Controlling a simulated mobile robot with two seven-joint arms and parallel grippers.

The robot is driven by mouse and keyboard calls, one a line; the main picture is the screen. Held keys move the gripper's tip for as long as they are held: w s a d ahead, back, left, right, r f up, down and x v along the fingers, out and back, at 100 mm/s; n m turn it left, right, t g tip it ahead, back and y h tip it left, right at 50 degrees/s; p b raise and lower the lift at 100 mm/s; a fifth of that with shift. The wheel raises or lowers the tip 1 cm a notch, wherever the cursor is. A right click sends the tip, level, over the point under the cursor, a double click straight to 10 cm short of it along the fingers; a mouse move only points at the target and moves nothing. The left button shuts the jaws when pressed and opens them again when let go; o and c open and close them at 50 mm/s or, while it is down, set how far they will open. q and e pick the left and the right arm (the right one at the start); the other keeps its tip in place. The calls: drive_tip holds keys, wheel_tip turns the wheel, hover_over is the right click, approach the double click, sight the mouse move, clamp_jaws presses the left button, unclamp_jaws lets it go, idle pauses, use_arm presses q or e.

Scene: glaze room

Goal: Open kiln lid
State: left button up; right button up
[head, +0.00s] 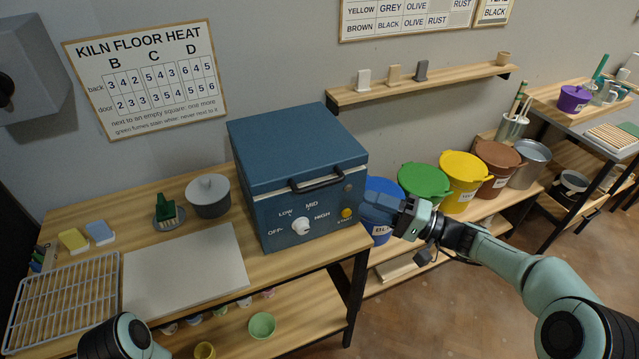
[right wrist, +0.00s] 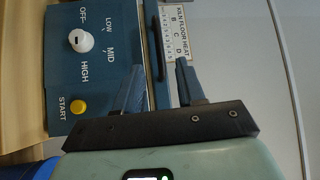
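The blue kiln (head: 290,205) stands on the wooden bench. Its lid (head: 295,145) is down, with a black bar handle (head: 328,174) along the front edge. The front panel has a white dial (head: 301,226) and a yellow START button (head: 347,213). My right gripper (head: 386,205) is just right of the kiln, pointing left toward it, and overlaps the blue bucket in the picture. In the right wrist view its two fingers (right wrist: 160,75) are apart and empty, with the dark handle (right wrist: 156,48) beyond, between them. My left gripper is out of view.
Blue (head: 380,225), green (head: 424,183) and yellow (head: 463,180) buckets stand to the right. A wall shelf (head: 425,84) hangs behind. The space above the lid looks clear.

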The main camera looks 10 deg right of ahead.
sight(322, 187)
drive_tip(key=p+x, duration=0.2)
drive_tip(key=x, duration=0.9)
drive_tip(key=shift+a+p, duration=0.15)
drive_tip(key=shift+p, duration=0.25)
drive_tip(key=shift+w+a, duration=0.35)
drive_tip(key=shift+a, duration=0.25)
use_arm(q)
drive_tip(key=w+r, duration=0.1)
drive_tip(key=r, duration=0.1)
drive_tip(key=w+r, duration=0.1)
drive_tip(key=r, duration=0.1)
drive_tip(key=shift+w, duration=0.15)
use_arm(e)
clamp_jaws()
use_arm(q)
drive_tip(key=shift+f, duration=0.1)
use_arm(e)
drive_tip(key=shift+r, duration=0.1)
